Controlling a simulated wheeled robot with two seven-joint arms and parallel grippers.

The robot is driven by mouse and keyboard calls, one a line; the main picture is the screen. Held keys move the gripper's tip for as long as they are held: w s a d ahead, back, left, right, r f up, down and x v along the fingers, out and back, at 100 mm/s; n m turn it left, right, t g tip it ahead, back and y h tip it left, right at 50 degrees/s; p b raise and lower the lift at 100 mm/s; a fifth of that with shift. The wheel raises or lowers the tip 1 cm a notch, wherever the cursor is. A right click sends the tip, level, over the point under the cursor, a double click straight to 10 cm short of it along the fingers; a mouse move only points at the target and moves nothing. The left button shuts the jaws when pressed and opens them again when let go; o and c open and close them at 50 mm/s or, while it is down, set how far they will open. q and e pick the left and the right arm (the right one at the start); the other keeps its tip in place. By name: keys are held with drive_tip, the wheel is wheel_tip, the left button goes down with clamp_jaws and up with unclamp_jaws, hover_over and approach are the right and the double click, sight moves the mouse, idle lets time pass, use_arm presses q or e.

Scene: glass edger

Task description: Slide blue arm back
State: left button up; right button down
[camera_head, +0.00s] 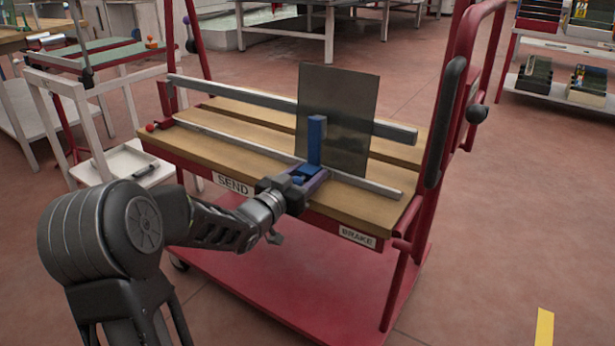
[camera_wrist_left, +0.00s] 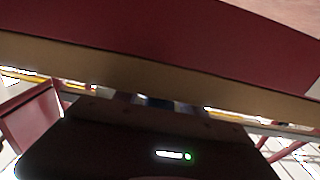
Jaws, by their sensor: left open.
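The blue arm (camera_head: 316,142) stands upright on the metal rail at the front of the red cart's wooden top, in front of a dark glass pane (camera_head: 350,110). My left gripper (camera_head: 305,179) is at the low blue foot of the arm, at the table's front edge. It is open; whether it touches the foot I cannot tell. In the left wrist view, a small bit of blue (camera_wrist_left: 158,101) shows between the gripper's fingers, mostly hidden by its dark body. My right gripper is not in view.
The front rail (camera_head: 230,140) and a grey back bar (camera_head: 235,95) run along the wooden top (camera_head: 375,205). A red upright frame (camera_head: 450,110) with a black pad stands at the right end. A white cart (camera_head: 125,160) stands at left.

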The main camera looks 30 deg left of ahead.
use_arm(q)
clamp_jaws()
idle(0.5)
idle(0.3)
